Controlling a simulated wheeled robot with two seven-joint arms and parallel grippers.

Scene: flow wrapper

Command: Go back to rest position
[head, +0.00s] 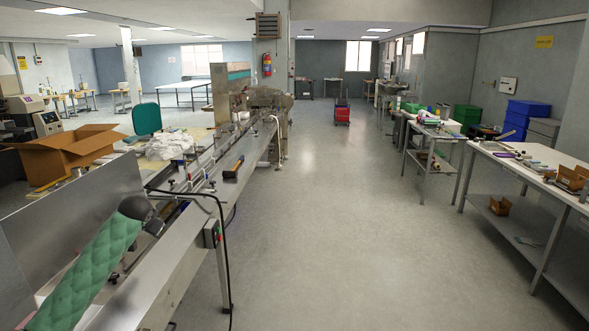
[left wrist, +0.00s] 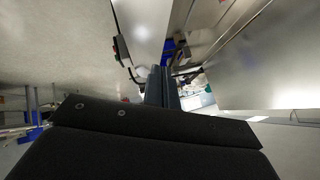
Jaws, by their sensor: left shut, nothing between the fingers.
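My left arm, in a green quilted sleeve, comes in from the lower left in the head view and reaches over the near end of the flow wrapper (head: 190,255). In that view the dark wrist end of the arm is above the steel bed, and the fingers are hard to make out. In the left wrist view my left gripper (left wrist: 161,75) shows two dark fingers side by side, shut with nothing between them. My right gripper is in neither view.
A steel panel (head: 75,225) stands close to the left of my left arm. An open cardboard box (head: 68,150) is behind it. A hammer-like tool (head: 233,168) lies on the machine's bed. A worktable (head: 540,165) stands at the right. The floor (head: 330,220) between is clear.

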